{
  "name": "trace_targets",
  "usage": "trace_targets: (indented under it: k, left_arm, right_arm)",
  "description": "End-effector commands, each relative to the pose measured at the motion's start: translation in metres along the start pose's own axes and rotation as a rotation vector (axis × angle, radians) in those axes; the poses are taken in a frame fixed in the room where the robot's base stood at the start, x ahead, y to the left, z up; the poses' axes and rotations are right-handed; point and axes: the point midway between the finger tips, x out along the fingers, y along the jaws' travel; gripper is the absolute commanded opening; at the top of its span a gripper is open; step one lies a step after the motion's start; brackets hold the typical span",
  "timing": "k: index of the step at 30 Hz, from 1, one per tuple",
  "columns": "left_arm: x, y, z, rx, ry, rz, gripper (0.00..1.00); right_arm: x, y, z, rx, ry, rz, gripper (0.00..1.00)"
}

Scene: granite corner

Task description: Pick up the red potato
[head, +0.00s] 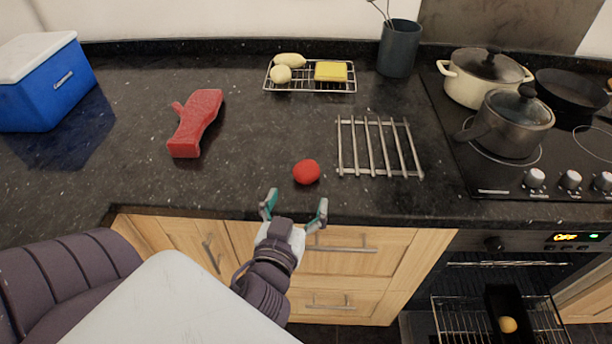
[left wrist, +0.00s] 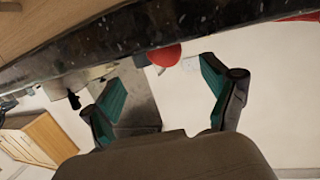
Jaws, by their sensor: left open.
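The red potato (head: 306,172) lies on the dark granite counter near its front edge, left of a metal rack. My left gripper (head: 294,208) is open and empty at the counter's front edge, just in front of the potato and apart from it. In the left wrist view the potato (left wrist: 165,56) shows past the counter edge, above and between the spread fingers of my left gripper (left wrist: 158,92). My right gripper is not in view.
The metal rack (head: 379,147) lies right of the potato. A red object (head: 196,124), a blue cooler (head: 45,82) and a wire tray (head: 310,88) with yellow items stand farther off. Pots (head: 508,122) stand on the hob at right. The open oven (head: 510,300) is below.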

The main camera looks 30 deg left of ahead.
Motion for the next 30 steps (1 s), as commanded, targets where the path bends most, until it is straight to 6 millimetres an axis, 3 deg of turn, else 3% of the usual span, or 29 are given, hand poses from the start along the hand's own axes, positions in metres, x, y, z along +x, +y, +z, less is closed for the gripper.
trace_targets:
  k: [3,11,19,28,30]
  left_arm:
    - [0.019,0.001,-0.003,0.004,0.002,0.003,0.86]
    - [0.038,-0.002,-0.003,0.005,0.0,0.001,0.86]
    - [0.076,-0.006,-0.003,0.004,-0.001,0.001,0.86]
    - [0.083,-0.006,0.0,0.001,-0.003,0.0,0.86]
    - [0.083,-0.006,0.0,0.001,-0.003,0.0,0.78]
  right_arm:
    - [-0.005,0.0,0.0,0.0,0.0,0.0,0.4]
    - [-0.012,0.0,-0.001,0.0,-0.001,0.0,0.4]
    - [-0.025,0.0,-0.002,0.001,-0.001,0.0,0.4]
    - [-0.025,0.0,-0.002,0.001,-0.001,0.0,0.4]
    - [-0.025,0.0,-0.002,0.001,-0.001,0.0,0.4]
